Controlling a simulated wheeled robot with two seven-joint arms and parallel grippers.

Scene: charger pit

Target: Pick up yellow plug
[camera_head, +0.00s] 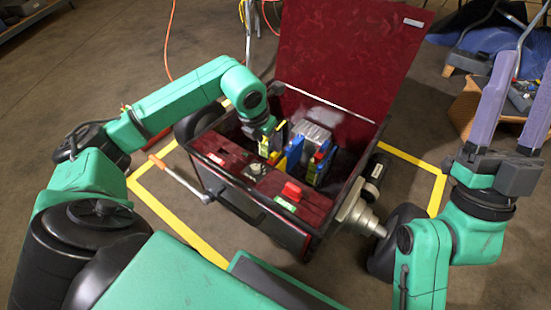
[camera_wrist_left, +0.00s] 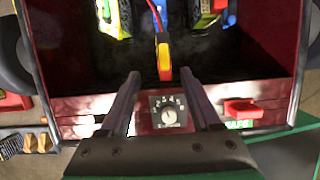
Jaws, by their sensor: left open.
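A yellow piece, probably the plug (camera_head: 280,164), shows beside a blue part there. My right gripper (camera_head: 527,65) is open and empty, pointing up, outside the box at the right.
The box's raised lid (camera_head: 345,50) stands behind its opening. The front panel carries a black dial (camera_wrist_left: 168,111) and a red switch (camera_wrist_left: 243,109). Battery-like blocks (camera_head: 320,160) stand inside the box. Yellow tape (camera_head: 190,235) marks the floor around it.

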